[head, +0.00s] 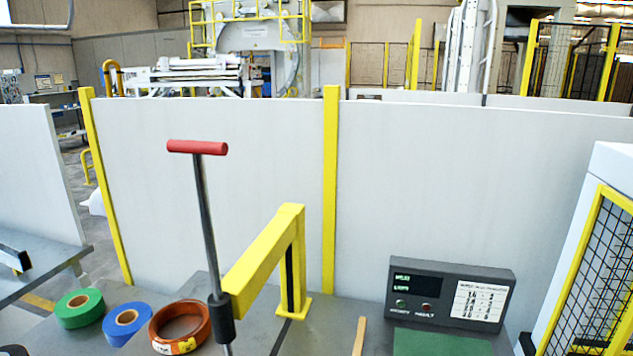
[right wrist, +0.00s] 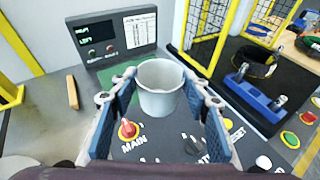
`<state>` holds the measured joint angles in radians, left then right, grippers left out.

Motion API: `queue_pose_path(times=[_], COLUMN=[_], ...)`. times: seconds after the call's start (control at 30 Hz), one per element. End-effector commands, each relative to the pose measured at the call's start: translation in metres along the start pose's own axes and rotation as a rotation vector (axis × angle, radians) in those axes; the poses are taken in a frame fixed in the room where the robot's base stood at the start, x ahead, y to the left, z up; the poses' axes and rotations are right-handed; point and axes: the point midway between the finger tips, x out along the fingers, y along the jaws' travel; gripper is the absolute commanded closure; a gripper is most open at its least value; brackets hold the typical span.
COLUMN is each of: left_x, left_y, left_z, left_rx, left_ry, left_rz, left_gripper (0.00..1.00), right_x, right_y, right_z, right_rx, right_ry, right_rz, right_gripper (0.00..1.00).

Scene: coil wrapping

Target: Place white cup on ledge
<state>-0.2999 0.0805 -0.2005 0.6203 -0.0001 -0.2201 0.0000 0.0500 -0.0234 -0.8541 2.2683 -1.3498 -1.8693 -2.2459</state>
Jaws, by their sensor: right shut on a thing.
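The white cup (right wrist: 160,98) is upright between the blue-padded fingers of my right gripper (right wrist: 160,103) in the right wrist view. The gripper is shut on it. The cup is over a dark panel surface (right wrist: 165,148) with a red knob marked MAIN (right wrist: 128,130); I cannot tell its height above it. A green patch (right wrist: 123,78) shows behind the cup and also in the head view (head: 440,343). I cannot tell which surface is the ledge. The cup and both grippers are out of the head view.
A dark display box (head: 450,293) stands at the right of the bench. A yellow bracket (head: 265,262) and a red-handled rod (head: 206,220) rise at the middle. Green (head: 79,307), blue (head: 127,323) and orange (head: 180,326) tape rolls lie left. A wooden stick (head: 360,336) lies near the box.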

Motion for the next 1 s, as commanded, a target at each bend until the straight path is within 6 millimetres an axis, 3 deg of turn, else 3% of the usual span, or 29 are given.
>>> queue_pose_path(times=[0.43,1.0], left_x=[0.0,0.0], left_y=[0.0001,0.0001], left_z=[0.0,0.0], left_rx=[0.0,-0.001], left_ry=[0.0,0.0], left_rz=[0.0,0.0], left_gripper=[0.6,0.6], right_x=[-0.0011,-0.0027], right_y=[-0.0012,-0.0023], right_z=[-0.0004,-0.0019], right_rx=[-0.101,-0.129], right_ry=[0.004,0.01], right_rz=[0.241,0.279], right_gripper=[0.81,0.81])
